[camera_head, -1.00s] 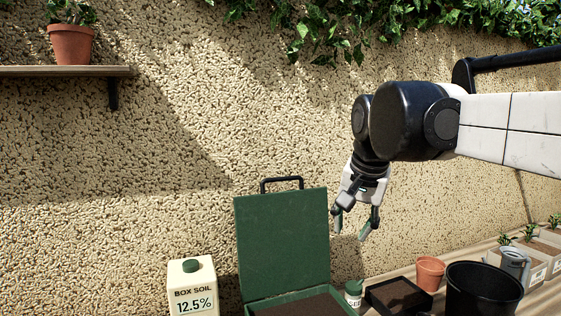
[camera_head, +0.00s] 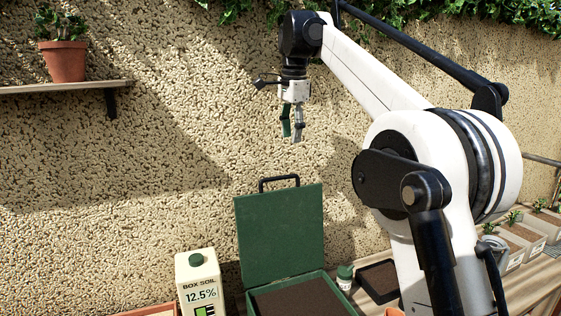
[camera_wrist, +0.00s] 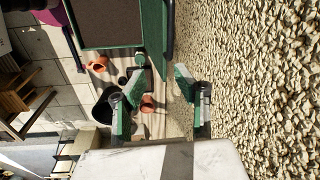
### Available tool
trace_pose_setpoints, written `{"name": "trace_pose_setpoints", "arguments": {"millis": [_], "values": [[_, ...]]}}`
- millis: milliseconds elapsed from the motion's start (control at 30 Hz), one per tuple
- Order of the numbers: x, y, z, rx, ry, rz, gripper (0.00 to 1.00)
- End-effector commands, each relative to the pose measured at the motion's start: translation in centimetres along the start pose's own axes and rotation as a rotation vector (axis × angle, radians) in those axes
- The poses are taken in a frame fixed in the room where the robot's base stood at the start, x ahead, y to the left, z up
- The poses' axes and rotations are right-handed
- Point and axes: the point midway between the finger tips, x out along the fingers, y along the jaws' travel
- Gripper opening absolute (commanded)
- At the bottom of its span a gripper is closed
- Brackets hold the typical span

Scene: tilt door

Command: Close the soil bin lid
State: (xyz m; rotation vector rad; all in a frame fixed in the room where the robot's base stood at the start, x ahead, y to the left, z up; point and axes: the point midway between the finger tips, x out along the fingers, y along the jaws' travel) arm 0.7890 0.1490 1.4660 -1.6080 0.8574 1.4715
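The soil bin is a green box (camera_head: 258,306) with dark soil inside, standing on the table against the wall. Its green lid (camera_head: 280,238) stands upright at the back, fully raised, with a dark handle (camera_head: 279,179) on its top edge. In the wrist view the soil bin's lid (camera_wrist: 168,30) shows edge-on at the top, beside the soil-filled box (camera_wrist: 108,22). My gripper (camera_head: 292,138) hangs above the lid, pointing down and apart from it. Its two green-padded fingers are apart and nothing is between them; the fingers also show in the wrist view (camera_wrist: 162,118).
A shelf (camera_head: 60,87) with a potted plant (camera_head: 64,60) is on the wall at upper left.

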Motion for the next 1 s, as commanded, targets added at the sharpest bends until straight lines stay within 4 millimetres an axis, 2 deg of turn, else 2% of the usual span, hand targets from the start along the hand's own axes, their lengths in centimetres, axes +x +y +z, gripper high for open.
{"name": "trace_pose_setpoints", "arguments": {"millis": [33,200,533,667,1000], "values": [[-0.7,-1.1,0.2,0.025,-0.004,0.012,0.30],[-0.8,-2.8,0.8,0.106,-0.014,0.049,0.30],[0.0,-3.5,1.2,0.151,-0.017,0.070,0.30],[1.1,-3.4,1.2,0.150,-0.017,0.069,0.30],[5.5,-3.1,1.3,0.149,-0.017,0.069,0.30]]}}
